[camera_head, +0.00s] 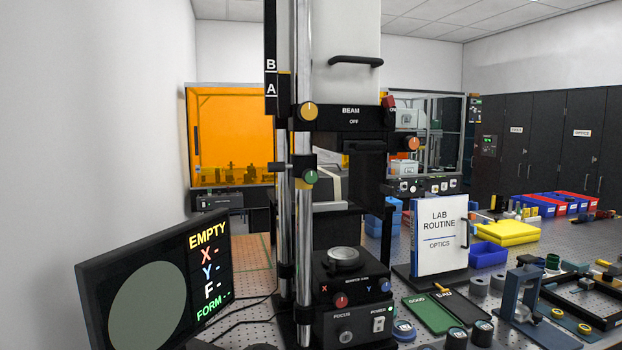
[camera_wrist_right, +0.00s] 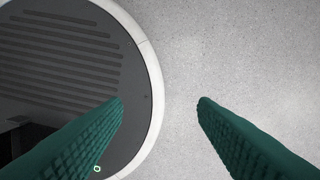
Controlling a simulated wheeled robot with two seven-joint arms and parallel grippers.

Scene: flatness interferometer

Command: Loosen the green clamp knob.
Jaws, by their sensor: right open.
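The green clamp knob (camera_head: 310,177) sits on a small black clamp block on the chrome column of the interferometer, below a yellow knob (camera_head: 308,111). Nothing touches the green knob. Neither gripper shows in the head view. In the right wrist view my right gripper (camera_wrist_right: 161,100) is open and empty, its green ridged fingers apart. Behind them are a pale speckled floor and a dark round surface with a light rim. The left gripper is not in view.
A monitor (camera_head: 155,285) reading EMPTY stands at the left front. A LAB ROUTINE binder (camera_head: 440,236) stands right of the column. Red and blue knobs, a green tray (camera_head: 432,313) and fixtures crowd the bench right of it. Air before the green knob looks clear.

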